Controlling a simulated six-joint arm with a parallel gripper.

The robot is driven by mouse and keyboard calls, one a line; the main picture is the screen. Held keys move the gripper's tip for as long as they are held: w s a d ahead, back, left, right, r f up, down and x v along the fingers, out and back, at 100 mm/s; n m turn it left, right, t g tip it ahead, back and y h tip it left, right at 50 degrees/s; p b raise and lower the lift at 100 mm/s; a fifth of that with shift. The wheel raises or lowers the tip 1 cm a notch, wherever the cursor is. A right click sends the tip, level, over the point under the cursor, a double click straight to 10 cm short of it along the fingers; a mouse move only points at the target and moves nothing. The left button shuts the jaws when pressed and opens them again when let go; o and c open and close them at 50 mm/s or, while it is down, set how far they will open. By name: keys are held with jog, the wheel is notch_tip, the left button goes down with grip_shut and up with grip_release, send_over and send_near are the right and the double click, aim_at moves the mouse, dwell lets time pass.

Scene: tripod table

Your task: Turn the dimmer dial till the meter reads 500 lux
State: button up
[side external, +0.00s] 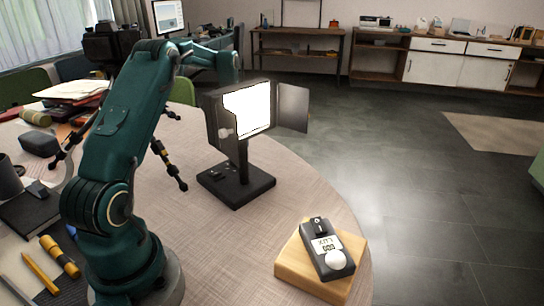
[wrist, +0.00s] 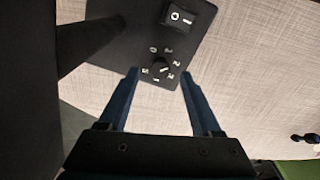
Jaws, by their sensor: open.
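The lamp's black base (side external: 255,190) stands on the table, with a lit white panel (side external: 248,108) above it. In the wrist view the dimmer dial (wrist: 162,68) is a small black knob with white number marks around it, on the base beside a rocker switch (wrist: 178,18). My gripper (wrist: 160,73) is open, its two blue fingers pointing toward the dial from either side in the picture. I cannot tell how far above the dial they are. The light meter (side external: 328,262) shows what looks like 600 LUX, in small digits.
The meter rests on a wooden block (side external: 290,272) at the table's right edge. The lamp's post (wrist: 88,45) rises close to the left finger. Books and tools crowd the left; the table (side external: 215,245) is clear in front.

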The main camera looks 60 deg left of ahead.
jog(key=shift+r, duration=1.45)
jog(key=m, duration=0.3)
jog(key=shift+f, duration=0.1)
jog(key=shift+f+m, duration=0.2)
jog(key=shift+m, duration=0.1)
jog(key=shift+f, duration=2.35)
grip_shut()
